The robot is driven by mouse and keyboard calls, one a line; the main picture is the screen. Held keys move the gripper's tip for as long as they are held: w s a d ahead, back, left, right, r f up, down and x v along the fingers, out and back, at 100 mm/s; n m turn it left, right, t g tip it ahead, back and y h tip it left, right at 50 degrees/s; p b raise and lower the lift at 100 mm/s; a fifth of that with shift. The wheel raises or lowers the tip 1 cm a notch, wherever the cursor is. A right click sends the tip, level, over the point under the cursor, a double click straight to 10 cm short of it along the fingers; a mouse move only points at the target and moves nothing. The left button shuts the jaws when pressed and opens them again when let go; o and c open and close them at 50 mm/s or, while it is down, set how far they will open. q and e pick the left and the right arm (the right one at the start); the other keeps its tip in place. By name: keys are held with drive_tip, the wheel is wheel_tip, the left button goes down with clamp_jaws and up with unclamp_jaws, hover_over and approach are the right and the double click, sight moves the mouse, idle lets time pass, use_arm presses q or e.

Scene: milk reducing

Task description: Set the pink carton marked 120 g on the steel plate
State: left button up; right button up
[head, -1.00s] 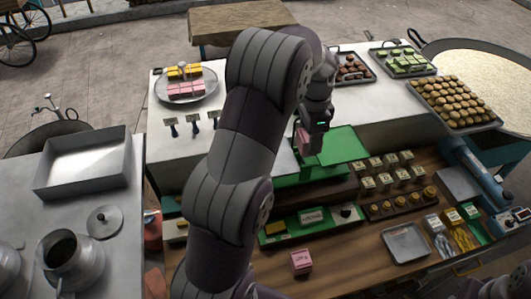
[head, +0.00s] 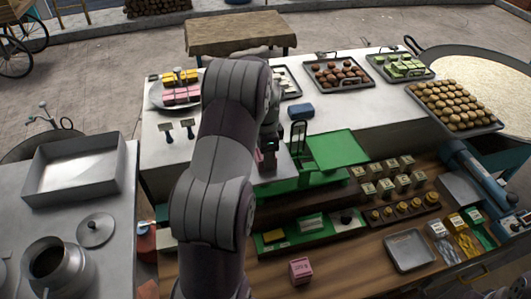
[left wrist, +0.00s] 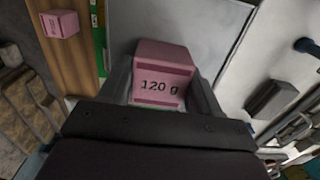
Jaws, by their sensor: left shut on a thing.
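The pink carton marked 120 g (left wrist: 163,75) is between the fingers of my left gripper (left wrist: 163,92) in the left wrist view, its label facing the camera. My left gripper is shut on it. Beyond the carton in that view is the grey steel plate (left wrist: 200,28); I cannot tell whether they touch. In the head view my left gripper (head: 267,155) is over the steel plate (head: 270,174), left of the green plate (head: 338,149). My arm hides part of the steel plate and most of the carton there. My right gripper is not in view.
Another pink carton (head: 300,270) stands on the wooden shelf, and shows in the left wrist view (left wrist: 60,23). Small weights (head: 402,208) and boxes (head: 387,188) stand to the right. A blue block (head: 301,110) lies on the white counter behind. An empty tray (head: 410,250) is front right.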

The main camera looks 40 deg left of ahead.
use_arm(q)
drive_tip(key=shift+f, duration=0.1)
drive_tip(key=o, duration=0.7)
drive_tip(key=shift+f, duration=0.1)
drive_tip(key=o, duration=0.4)
